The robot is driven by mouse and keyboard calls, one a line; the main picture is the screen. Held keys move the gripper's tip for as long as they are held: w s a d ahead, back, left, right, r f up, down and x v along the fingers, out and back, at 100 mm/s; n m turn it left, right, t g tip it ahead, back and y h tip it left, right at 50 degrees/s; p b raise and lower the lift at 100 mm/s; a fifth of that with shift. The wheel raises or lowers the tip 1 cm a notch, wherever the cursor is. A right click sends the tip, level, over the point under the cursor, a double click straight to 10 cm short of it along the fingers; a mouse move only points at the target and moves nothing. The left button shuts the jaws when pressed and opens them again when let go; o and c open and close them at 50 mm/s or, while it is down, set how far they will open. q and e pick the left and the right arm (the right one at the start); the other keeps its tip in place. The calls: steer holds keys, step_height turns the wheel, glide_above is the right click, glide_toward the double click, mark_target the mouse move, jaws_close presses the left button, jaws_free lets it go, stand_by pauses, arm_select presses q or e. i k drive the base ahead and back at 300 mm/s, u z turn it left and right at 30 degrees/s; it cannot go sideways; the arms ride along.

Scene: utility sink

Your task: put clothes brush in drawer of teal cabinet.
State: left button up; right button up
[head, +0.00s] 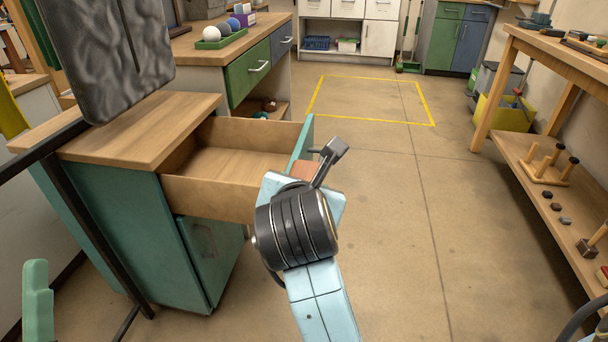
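The teal cabinet (130,225) stands at the left with a wooden top. Its upper drawer (212,197) is pulled out to the right. The visible part of the drawer floor (235,163) is bare. My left gripper (332,155) is just right of the drawer's teal front (301,142). Its dark fingers are seen side-on, so I cannot tell whether they are open or shut, or touch the drawer. A reddish-brown piece (306,171) shows between the wrist and the drawer front, mostly hidden. I cannot tell whether it is the clothes brush. My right gripper is out of view.
A dark padded panel (108,55) on a black frame (68,180) stands close over the cabinet's left side. Behind is a counter with a green tray of balls (221,38). A wooden workbench (560,60) lines the right. The middle floor (430,230) is clear.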

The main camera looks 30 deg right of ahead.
mark_target(241, 166)
steer(key=z, duration=0.1)
steer(key=i, duration=1)
